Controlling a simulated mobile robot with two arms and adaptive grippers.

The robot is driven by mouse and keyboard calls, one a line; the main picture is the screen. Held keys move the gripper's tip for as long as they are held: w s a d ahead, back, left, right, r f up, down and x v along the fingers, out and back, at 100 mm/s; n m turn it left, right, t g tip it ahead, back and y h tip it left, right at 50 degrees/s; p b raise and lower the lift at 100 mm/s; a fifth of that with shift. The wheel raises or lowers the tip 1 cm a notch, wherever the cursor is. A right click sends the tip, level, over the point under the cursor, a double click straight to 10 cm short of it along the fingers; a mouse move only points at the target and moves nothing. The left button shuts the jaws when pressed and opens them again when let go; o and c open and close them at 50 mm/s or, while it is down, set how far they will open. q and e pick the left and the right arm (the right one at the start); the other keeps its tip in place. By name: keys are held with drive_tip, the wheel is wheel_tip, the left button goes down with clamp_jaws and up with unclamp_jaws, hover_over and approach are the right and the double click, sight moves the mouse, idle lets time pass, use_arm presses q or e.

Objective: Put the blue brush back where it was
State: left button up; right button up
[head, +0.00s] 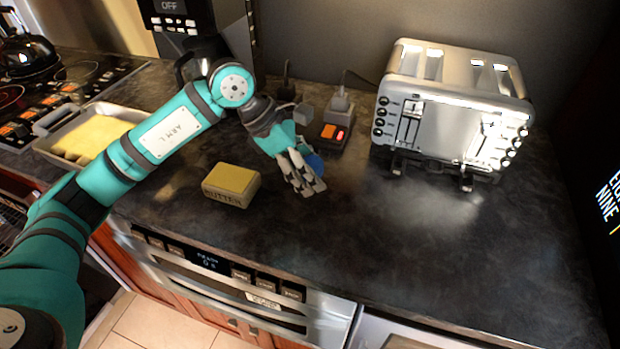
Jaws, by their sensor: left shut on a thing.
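My left arm comes in from the left, and its gripper (308,188) is low over the dark counter, right of the butter box. It is shut on a blue thing, which I take for the blue brush (315,162). Only a small rounded blue part shows behind the fingers; the rest is hidden. I cannot tell whether the brush touches the counter. My right gripper is not in view.
A yellow butter box (231,185) sits left of the gripper. A power strip with lit switches (335,133) lies behind it. A silver toaster (450,110) stands to the right. A tray (45,146) and stove are at left. The front right counter is clear. A microwave drawer (225,285) is below.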

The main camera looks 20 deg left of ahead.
use_arm(q)
drive_tip(key=shift+f, duration=0.4)
wheel_tip(320, 180, down, 3)
drive_tip(key=shift+w+f+p, duration=0.1)
drive_tip(key=shift+p, duration=0.2)
drive_tip(key=shift+f, duration=0.15)
drive_tip(key=o, duration=1.3)
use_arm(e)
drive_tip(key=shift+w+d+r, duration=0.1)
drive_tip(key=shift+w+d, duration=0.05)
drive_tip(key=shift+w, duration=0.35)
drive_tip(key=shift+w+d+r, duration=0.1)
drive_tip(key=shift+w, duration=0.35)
use_arm(q)
drive_tip(key=shift+r, duration=0.3)
drive_tip(key=b+v, duration=0.1)
drive_tip(key=v, duration=1)
drive_tip(key=shift+a+r+b, duration=0.2)
drive_tip(key=shift+r+b, duration=0.1)
drive_tip(key=shift+r, duration=0.05)
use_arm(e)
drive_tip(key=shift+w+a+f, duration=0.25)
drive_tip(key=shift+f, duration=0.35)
